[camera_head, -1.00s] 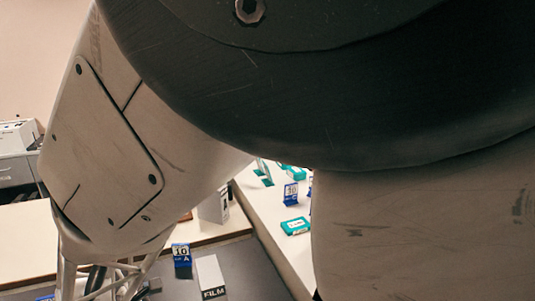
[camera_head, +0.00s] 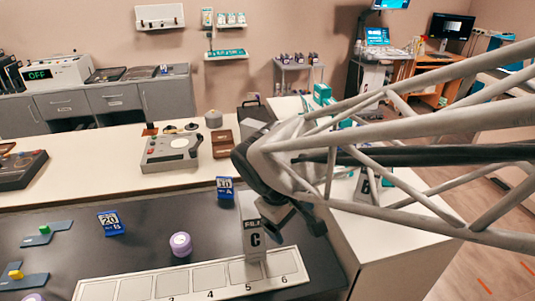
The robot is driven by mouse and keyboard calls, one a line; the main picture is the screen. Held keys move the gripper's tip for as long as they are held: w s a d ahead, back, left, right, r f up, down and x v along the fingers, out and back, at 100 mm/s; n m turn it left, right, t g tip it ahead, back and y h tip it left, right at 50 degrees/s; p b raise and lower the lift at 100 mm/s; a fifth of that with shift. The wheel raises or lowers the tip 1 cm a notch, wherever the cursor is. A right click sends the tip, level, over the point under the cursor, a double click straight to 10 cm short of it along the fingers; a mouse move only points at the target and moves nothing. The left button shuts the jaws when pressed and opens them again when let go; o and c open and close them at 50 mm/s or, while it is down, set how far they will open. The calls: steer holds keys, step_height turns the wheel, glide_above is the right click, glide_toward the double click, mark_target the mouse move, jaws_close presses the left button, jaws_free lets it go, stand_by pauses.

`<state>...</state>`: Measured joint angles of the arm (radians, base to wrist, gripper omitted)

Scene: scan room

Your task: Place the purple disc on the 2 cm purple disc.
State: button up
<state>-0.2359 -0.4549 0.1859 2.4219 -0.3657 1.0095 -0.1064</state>
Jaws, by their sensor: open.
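A purple disc (camera_head: 180,244) with a paler top stands on the dark tabletop, left of the middle of the head view. Part of another purple round thing (camera_head: 35,297) shows at the bottom left edge, mostly cut off. I cannot tell from this view which one is 2 cm. I see nothing between the fingers.
Blue signs marked 20 B (camera_head: 110,223) and 10 (camera_head: 225,188) stand on the dark table. Colored blocks on blue bases (camera_head: 45,233) are at left. The dark surface around the purple disc is clear.

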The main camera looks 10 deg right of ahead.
steer(key=s+d+r+m+t+y, duration=0.1)
steer(key=s+d+r+m+y, duration=0.2)
steer(key=s+m, duration=0.3)
steer(key=shift+s+d+r+t, duration=0.3)
steer(key=shift+r, duration=0.4)
stand_by(0.9)
